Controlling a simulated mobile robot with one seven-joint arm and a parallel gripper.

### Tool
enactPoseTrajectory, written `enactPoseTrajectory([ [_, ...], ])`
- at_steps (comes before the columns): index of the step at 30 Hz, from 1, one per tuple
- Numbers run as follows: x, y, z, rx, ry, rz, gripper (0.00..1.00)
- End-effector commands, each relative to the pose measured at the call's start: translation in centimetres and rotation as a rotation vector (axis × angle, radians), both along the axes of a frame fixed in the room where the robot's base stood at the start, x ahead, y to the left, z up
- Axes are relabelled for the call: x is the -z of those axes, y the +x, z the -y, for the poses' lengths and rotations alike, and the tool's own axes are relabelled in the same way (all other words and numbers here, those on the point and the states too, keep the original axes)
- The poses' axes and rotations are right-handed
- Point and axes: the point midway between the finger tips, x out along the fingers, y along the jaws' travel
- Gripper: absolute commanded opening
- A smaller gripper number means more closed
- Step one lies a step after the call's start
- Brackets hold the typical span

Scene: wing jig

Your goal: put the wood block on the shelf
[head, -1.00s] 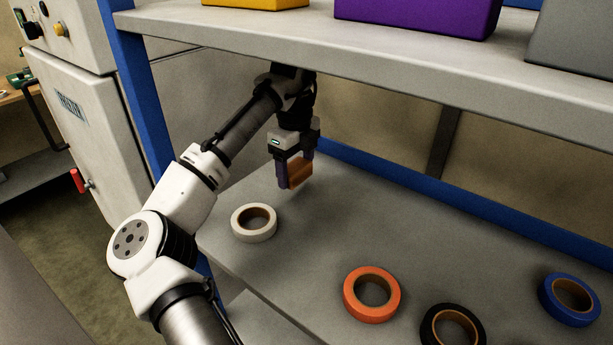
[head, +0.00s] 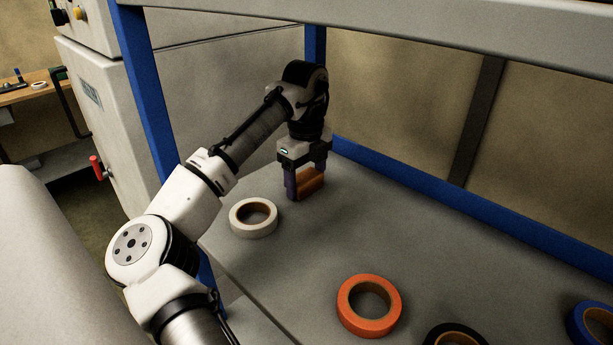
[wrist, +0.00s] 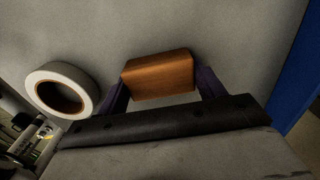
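The wood block (head: 311,184) is an orange-brown block at my gripper on the grey shelf's far left part. My gripper (head: 305,180) points down with its dark fingers on either side of the block. In the wrist view the block (wrist: 158,76) sits between the two fingertips (wrist: 160,88), which appear to press on its ends. The block is at or just above the shelf (head: 290,250); I cannot tell whether it touches.
A white tape roll (head: 253,218) lies just left of the block. Orange (head: 369,305), black (head: 455,334) and blue (head: 594,325) rolls lie to the right. An upper shelf (head: 400,25) hangs above, with a blue post (head: 150,100) at left. The shelf between block and orange roll is clear.

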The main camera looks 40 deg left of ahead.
Motion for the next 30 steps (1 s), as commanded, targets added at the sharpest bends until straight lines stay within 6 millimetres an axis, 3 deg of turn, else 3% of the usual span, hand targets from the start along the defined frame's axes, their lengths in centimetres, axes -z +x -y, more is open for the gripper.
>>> enactPoseTrajectory([
  [1,0.0,0.0,0.0,0.000,0.000,0.000,0.74],
  [5,0.0,0.0,0.0,0.000,0.000,0.000,0.90],
  [16,-0.5,0.0,0.0,-0.001,0.003,0.000,0.90],
  [24,-5.3,0.0,-0.1,-0.002,0.004,-0.001,0.90],
  [30,-7.4,0.0,-0.1,-0.001,0.002,-0.002,0.90],
])
